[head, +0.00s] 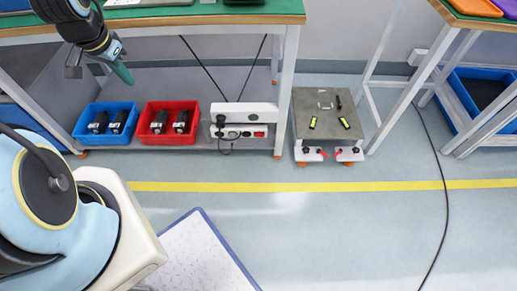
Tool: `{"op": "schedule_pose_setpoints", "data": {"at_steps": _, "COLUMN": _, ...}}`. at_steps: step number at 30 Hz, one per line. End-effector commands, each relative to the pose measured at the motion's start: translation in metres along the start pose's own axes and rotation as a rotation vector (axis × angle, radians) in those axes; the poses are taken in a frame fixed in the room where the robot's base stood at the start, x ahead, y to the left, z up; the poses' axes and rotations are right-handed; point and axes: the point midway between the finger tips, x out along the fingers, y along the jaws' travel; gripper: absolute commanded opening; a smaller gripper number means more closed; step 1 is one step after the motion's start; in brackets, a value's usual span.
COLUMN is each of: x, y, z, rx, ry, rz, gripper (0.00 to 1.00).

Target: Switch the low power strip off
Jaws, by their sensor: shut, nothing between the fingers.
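The low power strip (244,131) is a white block with sockets and a small red switch (259,134) near its right end. It sits low under the left green-topped bench, just left of the bench's white leg. Black cables run up from it, and one short cable loops at its front. The switch's position is too small to tell. My gripper (125,77) is shut and empty at the upper left, in front of the bench. It points down and right, and in the picture it is above and left of the strip, well apart from it.
A red bin (167,140) and a blue bin (74,124) holding black parts stand left of the strip. A grey-topped low platform (305,103) stands to its right, beyond the bench leg (287,90). The bench edge (180,21) overhangs. The floor in front is mostly clear.

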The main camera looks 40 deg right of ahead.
Motion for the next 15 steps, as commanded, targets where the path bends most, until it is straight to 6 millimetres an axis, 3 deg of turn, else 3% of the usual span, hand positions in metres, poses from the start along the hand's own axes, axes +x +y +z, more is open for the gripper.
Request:
{"op": "schedule_pose_setpoints", "data": {"at_steps": 1, "x": 0.054, "y": 0.021, "z": -0.005, "rx": 0.107, "ry": 0.023, "rz": 0.021, "gripper": 0.00}}
{"op": "schedule_pose_setpoints", "data": {"at_steps": 3, "x": 0.099, "y": 0.044, "z": -0.018, "rx": 0.250, "ry": 0.068, "rz": 0.039, "gripper": 0.00}}
{"op": "schedule_pose_setpoints", "data": {"at_steps": 9, "x": 0.221, "y": 0.130, "z": -0.044, "rx": 0.636, "ry": 0.219, "rz": 0.094, "gripper": 0.00}}
{"op": "schedule_pose_setpoints", "data": {"at_steps": 15, "x": 0.317, "y": 0.220, "z": -0.052, "rx": 0.942, "ry": 0.383, "rz": 0.133, "gripper": 0.00}}
